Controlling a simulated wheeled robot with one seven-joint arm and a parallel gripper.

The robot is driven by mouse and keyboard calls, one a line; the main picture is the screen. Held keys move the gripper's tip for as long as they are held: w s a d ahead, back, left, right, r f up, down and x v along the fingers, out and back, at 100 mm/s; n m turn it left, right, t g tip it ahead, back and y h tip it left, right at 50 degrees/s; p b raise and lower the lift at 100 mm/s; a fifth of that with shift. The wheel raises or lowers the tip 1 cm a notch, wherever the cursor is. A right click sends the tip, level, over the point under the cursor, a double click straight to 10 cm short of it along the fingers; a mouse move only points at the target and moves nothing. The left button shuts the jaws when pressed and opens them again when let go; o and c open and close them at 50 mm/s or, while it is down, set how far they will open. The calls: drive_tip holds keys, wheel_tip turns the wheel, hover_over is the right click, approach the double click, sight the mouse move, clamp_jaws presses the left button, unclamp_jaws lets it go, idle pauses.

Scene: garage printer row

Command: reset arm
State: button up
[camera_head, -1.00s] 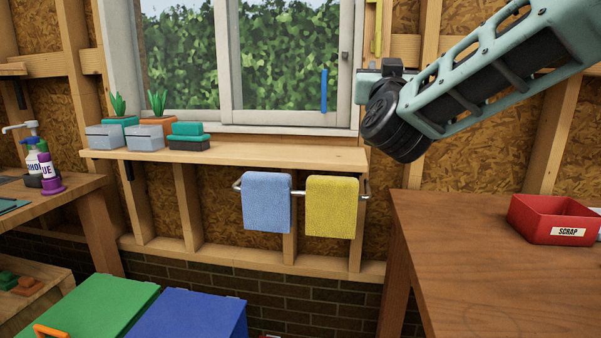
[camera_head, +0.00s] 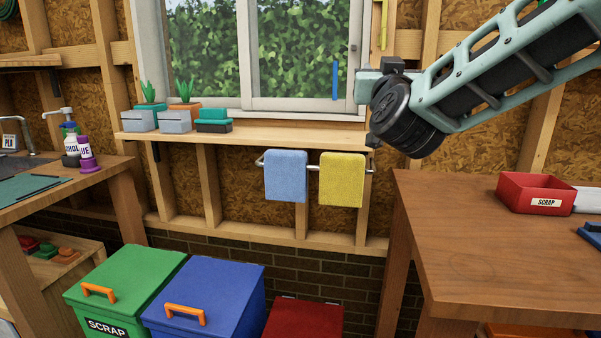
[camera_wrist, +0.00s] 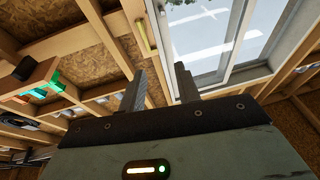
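My arm reaches in from the upper right of the head view, raised in front of the wall beside the window. My gripper (camera_wrist: 160,88) shows in the wrist view with its two grey fingers apart and nothing between them. It points up toward the window frame and wall. In the head view the fingers cannot be made out; only the wrist end of the arm shows clearly.
A wooden shelf (camera_head: 300,136) with potted plants runs under the window (camera_head: 270,50). Blue (camera_head: 286,176) and yellow (camera_head: 341,179) towels hang below. A red scrap bin (camera_head: 535,194) sits on the right table (camera_head: 470,240). Green (camera_head: 130,275) and blue (camera_head: 215,280) lidded bins stand on the floor.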

drive_tip(key=s+a+f+n+g+y, duration=0.2)
drive_tip(key=s+a+f+g+y, duration=0.15)
drive_tip(key=f, duration=0.25)
drive_tip(key=s+a+f+n+g+y, duration=0.3)
drive_tip(key=a+f, duration=0.2)
drive_tip(key=f, duration=0.1)
drive_tip(key=s+a+f+n+g, duration=0.2)
drive_tip(key=s+f+g, duration=0.6)
drive_tip(key=s+f, duration=0.4)
drive_tip(key=s+d+f+n+g+h, duration=0.1)
drive_tip(key=s+d+f+g+h, duration=0.2)
drive_tip(key=s, duration=0.6)
drive_tip(key=s+d+f+g+h, duration=0.1)
drive_tip(key=s+d+f+g, duration=0.3)
drive_tip(key=s, duration=0.5)
wheel_tip(320, 180, up, 12)
drive_tip(key=s+d+p, duration=0.1)
drive_tip(key=d+p, duration=0.1)
drive_tip(key=p, duration=1.1)
drive_tip(key=shift+s+d, duration=0.25)
drive_tip(key=shift+d, duration=0.15)
drive_tip(key=shift+o, duration=0.2)
drive_tip(key=shift+h, duration=0.25)
